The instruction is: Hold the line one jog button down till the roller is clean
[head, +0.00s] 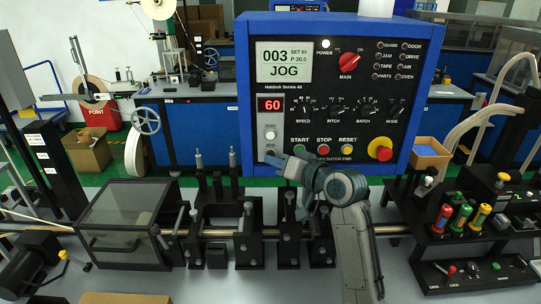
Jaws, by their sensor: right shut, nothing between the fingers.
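The blue control panel (217,110) stands upright at the middle; its screen (284,62) reads "003" and "JOG". The word JOG is printed below a white ZERO button (270,133) at the panel's lower left. My right gripper (272,160) is shut and empty, its tip at the panel just under that label. The jog button itself is hidden behind the fingers, and I cannot tell whether it is pressed. I cannot pick out the roller or its state for certain among the dark line fittings (248,222). My left gripper is not in view.
A red emergency stop (380,149) sits on the panel's lower right. A clear-lidded box (123,215) stands at the left. A black rack with coloured handles (463,215) stands at the right. A horizontal rod (393,229) crosses the bench below the panel.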

